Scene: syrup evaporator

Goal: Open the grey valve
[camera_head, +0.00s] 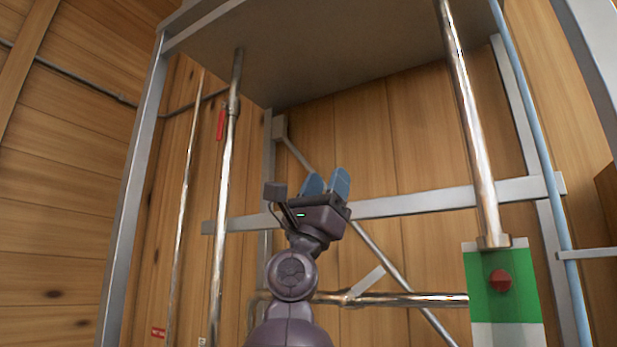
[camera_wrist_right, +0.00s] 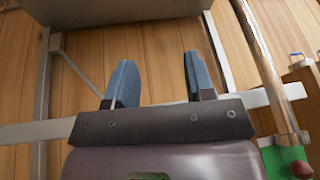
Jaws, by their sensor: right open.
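A grey valve lever (camera_head: 367,286) sticks up at a slant from the horizontal metal pipe (camera_head: 410,299) low in the head view. My right gripper (camera_head: 327,181) is open and empty, with its blue fingers pointing up; it appears above and left of the lever. In the right wrist view, the two fingers stand apart (camera_wrist_right: 158,78) with only the wooden wall and frame behind them. The valve does not show in the wrist view. My left gripper is not in view.
A red valve handle (camera_head: 221,122) sits on the left vertical pipe (camera_head: 228,150). A green and white box (camera_head: 506,313) with a red knob (camera_head: 500,281) stands at lower right. A grey crossbar (camera_head: 430,202) spans behind my gripper. A large pan (camera_head: 320,45) hangs overhead.

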